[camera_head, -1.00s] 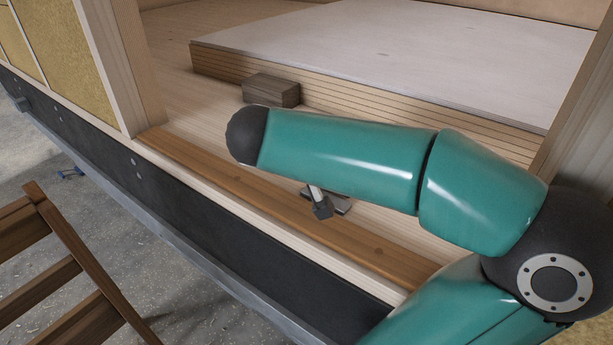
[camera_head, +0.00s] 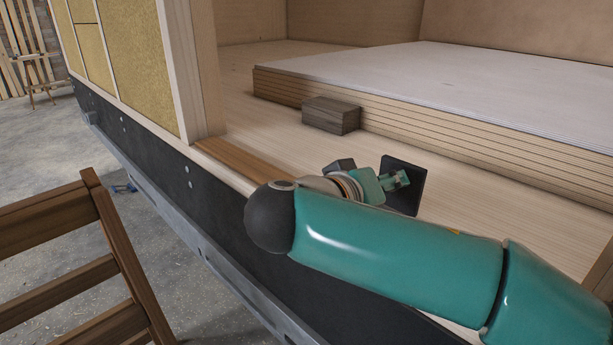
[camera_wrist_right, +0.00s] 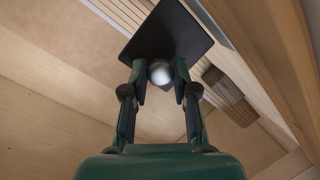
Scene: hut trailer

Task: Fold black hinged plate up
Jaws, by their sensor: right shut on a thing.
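The black plate (camera_head: 408,172) stands raised and tilted over the pale wooden floor in the head view. In the right wrist view the black plate (camera_wrist_right: 172,28) is a dark square beyond my fingertips. A round silvery knob (camera_wrist_right: 160,73) sits at its near side, between my fingers. My right gripper (camera_head: 400,180) is at the plate in the head view. In the wrist view my right gripper (camera_wrist_right: 160,78) is shut on the knob. The plate's hinge cannot be made out. My left gripper is not in view.
A dark wooden block (camera_head: 331,115) lies on the floor beside a thick layered board stack (camera_head: 470,115). A brown wooden strip (camera_head: 245,163) runs along the doorway sill. Brown wooden steps (camera_head: 125,255) stand outside at the left. A door post (camera_head: 190,70) rises at the left.

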